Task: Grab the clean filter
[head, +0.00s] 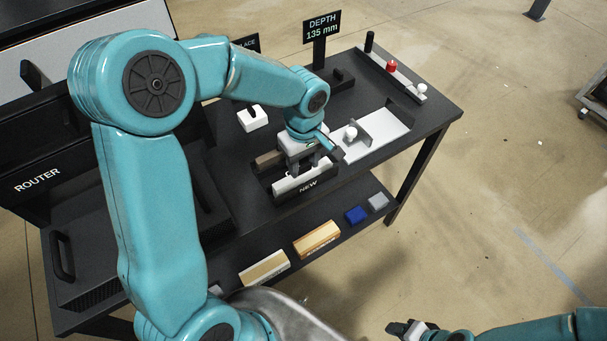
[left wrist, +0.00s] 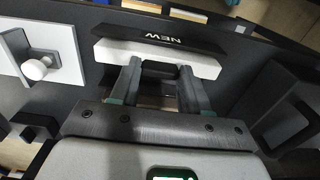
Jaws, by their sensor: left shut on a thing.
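The clean filter is a white bar (head: 290,183) at the black holder marked NEW (head: 280,197) on the table top. In the left wrist view the white filter (left wrist: 112,53) lies right beside the NEW holder (left wrist: 205,40), with a dark block at its middle. My left gripper (head: 304,166) is over it, fingers pointing down. In the left wrist view the left gripper (left wrist: 157,72) has its fingers on both sides of that dark block, shut on the filter. My right gripper (head: 405,328) is at the bottom edge, away from the table; its jaw opening is unclear.
A silver plate with a white knob (head: 385,138) lies right of the holder. A DEPTH 135 mm sign (head: 321,27) stands behind. A strip with red and white knobs (head: 391,68) is at the far right. A lower shelf holds wooden blocks (head: 317,238) and a blue block (head: 356,215).

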